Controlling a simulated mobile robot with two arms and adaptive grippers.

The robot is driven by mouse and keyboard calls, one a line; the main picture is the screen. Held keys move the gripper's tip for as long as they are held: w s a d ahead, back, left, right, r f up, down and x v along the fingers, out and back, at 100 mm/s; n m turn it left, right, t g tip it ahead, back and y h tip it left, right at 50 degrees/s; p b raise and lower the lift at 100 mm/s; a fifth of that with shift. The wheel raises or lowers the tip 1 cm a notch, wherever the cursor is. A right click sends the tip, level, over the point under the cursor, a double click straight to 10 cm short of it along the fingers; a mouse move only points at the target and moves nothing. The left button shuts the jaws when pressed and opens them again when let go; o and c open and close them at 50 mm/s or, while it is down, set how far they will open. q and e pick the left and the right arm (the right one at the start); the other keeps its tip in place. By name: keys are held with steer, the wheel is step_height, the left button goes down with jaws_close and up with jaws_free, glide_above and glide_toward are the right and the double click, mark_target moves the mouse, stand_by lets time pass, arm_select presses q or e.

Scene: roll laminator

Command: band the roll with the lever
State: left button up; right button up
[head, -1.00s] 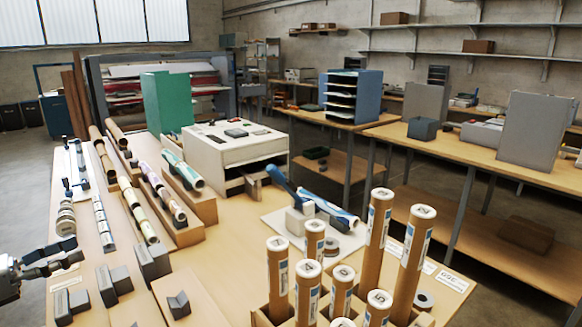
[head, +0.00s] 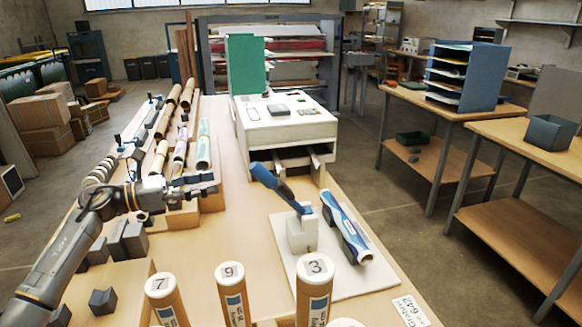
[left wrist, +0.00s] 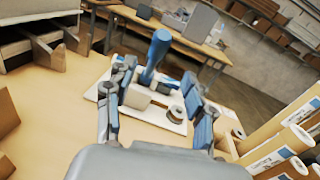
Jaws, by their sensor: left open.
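The banding tool has a raised, tilted blue lever (head: 272,181) on a white block (head: 302,232). A blue-and-white roll (head: 344,226) lies beside the block, to its right, on the same white board (head: 338,291). My left gripper (head: 205,185) is open and empty, left of the lever and apart from it. In the left wrist view the lever (left wrist: 156,50) stands beyond my open left gripper (left wrist: 158,78), between its fingers in the picture. A small tape reel (left wrist: 177,112) shows on the board there. The roll is mostly hidden in that view. My right gripper is not in view.
A white laminator (head: 285,125) stands behind the tool. Upright numbered tubes (head: 315,290) stand at the front edge. Rolls on wooden cradles (head: 204,150) lie behind my left gripper. Grey blocks (head: 103,300) sit at front left. The table between gripper and tool is clear.

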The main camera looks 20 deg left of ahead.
mark_target(262, 183)
arm_select(q)
steer(key=p+x, duration=0.5)
steer(key=x, duration=0.7)
steer(key=shift+r+p, duration=0.15)
steer(key=shift+p, duration=0.25)
steer(key=shift+w+d+f, duration=0.2)
steer(key=shift+w+d, duration=0.3)
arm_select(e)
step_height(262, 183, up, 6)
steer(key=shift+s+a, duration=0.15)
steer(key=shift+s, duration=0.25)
arm_select(q)
steer(key=shift+c, duration=0.4)
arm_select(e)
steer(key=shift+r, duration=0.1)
arm_select(q)
jaws_close()
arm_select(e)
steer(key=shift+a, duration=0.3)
